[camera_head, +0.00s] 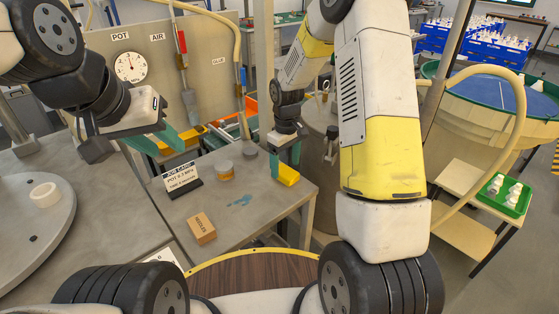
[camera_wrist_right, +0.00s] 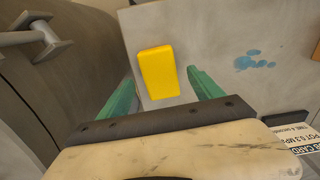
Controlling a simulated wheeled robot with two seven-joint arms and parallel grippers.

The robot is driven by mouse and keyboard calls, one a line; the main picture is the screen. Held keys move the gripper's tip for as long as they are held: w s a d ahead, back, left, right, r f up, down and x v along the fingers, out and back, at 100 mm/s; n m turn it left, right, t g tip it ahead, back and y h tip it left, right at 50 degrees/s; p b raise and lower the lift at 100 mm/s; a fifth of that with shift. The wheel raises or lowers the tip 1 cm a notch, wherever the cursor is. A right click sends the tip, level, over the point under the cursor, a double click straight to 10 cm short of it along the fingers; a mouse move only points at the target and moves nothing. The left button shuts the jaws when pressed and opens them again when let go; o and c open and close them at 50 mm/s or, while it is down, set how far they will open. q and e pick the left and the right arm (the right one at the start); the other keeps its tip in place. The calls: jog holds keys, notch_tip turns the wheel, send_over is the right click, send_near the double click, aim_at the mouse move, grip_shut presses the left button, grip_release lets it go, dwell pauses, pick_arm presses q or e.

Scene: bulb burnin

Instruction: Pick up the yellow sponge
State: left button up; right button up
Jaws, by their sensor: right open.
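The yellow sponge (camera_head: 288,175) lies near the right edge of the grey bench, in the head view. It shows as a flat yellow block in the right wrist view (camera_wrist_right: 158,72). My right gripper (camera_head: 287,164) is open above the sponge. In the right wrist view its two green fingers (camera_wrist_right: 160,92) stand apart, one on either side of the sponge, with gaps showing. My left gripper (camera_head: 158,142) is at the upper left, above the bench's back left, with its green fingers apart. A yellow-orange thing shows just beyond them; I cannot tell what it is.
A panel with a gauge (camera_head: 130,67) stands behind. A round plate with a white ring (camera_head: 45,194) is at left.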

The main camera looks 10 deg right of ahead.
notch_tip(320, 180, down, 2)
jog(key=shift+c, duration=0.2)
jog(key=c, duration=1.4)
jog(key=shift+o, duration=0.2)
jog(key=shift+r, duration=0.1)
jog(key=shift+r, duration=0.5)
notch_tip(320, 180, up, 2)
jog(key=shift+w+r, duration=0.1)
jog(key=shift+r, duration=0.1)
jog(key=s+a, duration=0.2)
jog(key=s, duration=0.6)
jog(key=s+a+r, duration=0.1)
jog(key=s+a, duration=0.1)
jog(key=s, duration=0.5)
jog(key=shift+s+r, duration=0.25)
jog(key=shift+s, duration=0.1)
